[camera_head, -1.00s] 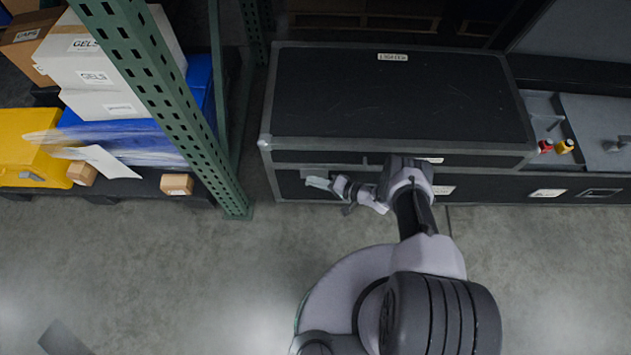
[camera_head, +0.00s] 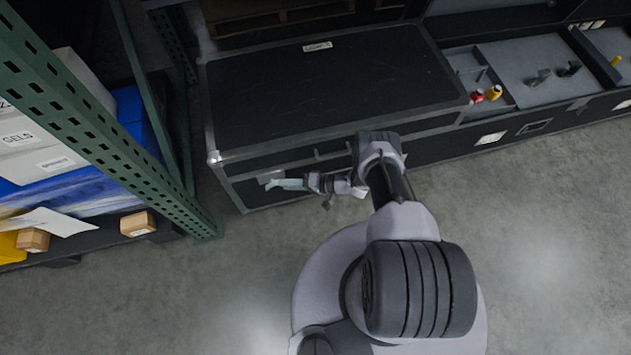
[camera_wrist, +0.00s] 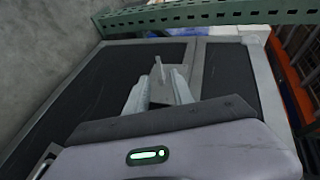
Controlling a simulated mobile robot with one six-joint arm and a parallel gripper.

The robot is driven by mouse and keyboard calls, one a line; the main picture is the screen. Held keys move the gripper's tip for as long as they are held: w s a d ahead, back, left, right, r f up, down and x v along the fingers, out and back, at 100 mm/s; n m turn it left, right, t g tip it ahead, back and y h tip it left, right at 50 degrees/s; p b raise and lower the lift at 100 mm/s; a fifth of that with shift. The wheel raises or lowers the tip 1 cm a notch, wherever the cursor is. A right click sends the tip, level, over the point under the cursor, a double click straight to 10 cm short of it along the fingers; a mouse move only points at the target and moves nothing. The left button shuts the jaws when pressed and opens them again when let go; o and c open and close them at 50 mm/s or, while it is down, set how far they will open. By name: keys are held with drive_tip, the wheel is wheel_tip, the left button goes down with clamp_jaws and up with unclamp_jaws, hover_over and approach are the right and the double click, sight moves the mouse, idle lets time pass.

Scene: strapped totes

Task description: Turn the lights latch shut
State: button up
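The lights case (camera_head: 320,95) is a black case with grey metal edging and a small white label on its lid, left of centre in the head view. Its lid lies closed. Its dark front face also shows in the wrist view (camera_wrist: 232,75). The grey latch (camera_wrist: 159,68) is on that face, a plate with a thin upright tab. My gripper (camera_wrist: 163,80) is at the latch, with its two pale fingers spread on either side and a gap between them. The tab stands just beyond and between the fingertips; whether they touch it I cannot tell. In the head view the fingertips (camera_head: 288,184) are at the case's front left.
A green rack upright (camera_head: 110,130) stands close left of the case, with boxes and a blue tote (camera_head: 130,105) behind it. A wooden block (camera_head: 137,223) sits on the low shelf. An open case (camera_head: 535,65) with small coloured parts is at right. The floor in front is clear.

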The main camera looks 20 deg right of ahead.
drive_tip(key=p+v, duration=0.1)
drive_tip(key=v, duration=1.1)
drive_tip(key=shift+p, duration=0.3)
